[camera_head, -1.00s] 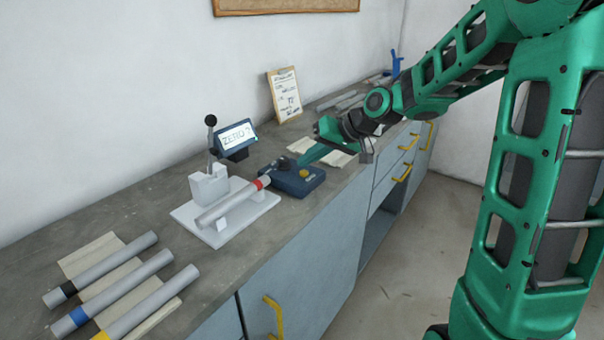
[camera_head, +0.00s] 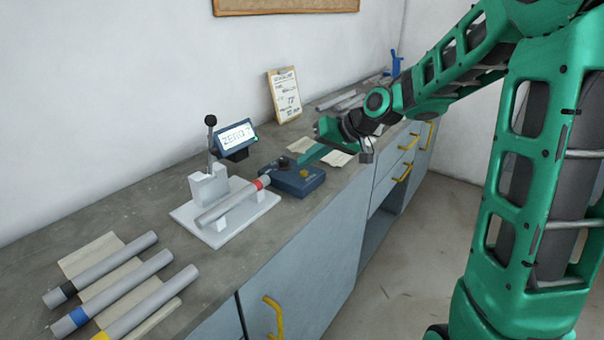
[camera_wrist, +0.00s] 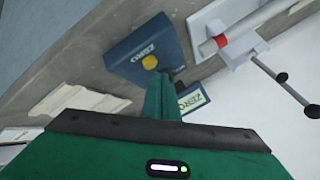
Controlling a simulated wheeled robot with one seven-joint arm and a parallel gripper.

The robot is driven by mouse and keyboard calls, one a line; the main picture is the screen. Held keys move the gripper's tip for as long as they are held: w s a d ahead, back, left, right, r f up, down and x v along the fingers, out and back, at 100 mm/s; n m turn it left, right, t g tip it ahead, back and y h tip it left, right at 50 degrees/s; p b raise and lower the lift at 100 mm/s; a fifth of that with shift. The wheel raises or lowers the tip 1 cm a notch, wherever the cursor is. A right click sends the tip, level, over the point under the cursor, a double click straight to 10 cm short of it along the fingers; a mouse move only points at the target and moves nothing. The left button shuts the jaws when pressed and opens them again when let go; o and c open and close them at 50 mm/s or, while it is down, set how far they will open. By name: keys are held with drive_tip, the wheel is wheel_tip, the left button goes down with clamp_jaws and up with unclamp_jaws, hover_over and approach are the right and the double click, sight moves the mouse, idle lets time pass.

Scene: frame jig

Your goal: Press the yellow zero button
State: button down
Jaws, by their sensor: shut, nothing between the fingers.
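The yellow zero button (camera_head: 304,173) sits on top of a dark blue box on the bench. In the wrist view the fingertips (camera_wrist: 159,76) appear just below the button. Whether they touch it cannot be told. A blue display (camera_head: 236,135) reads "ZERO ?" and stands behind the jig.
A grey jig (camera_head: 227,205) with a lever holds a red-banded tube left of the box. Several banded tubes (camera_head: 110,290) lie at the front left. A clipboard (camera_head: 285,96) leans on the wall. Paper sheets (camera_head: 337,158) lie right of the box.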

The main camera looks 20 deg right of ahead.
drive_tip(key=shift+f, duration=0.1)
idle(0.4)
drive_tip(key=shift+f, duration=0.3)
drive_tip(key=shift+f, duration=0.45)
idle(0.8)
drive_tip(key=shift+r, duration=0.9)
wheel_tip(320, 180, up, 5)
idle(0.7)
drive_tip(key=shift+s, duration=0.1)
idle(0.5)
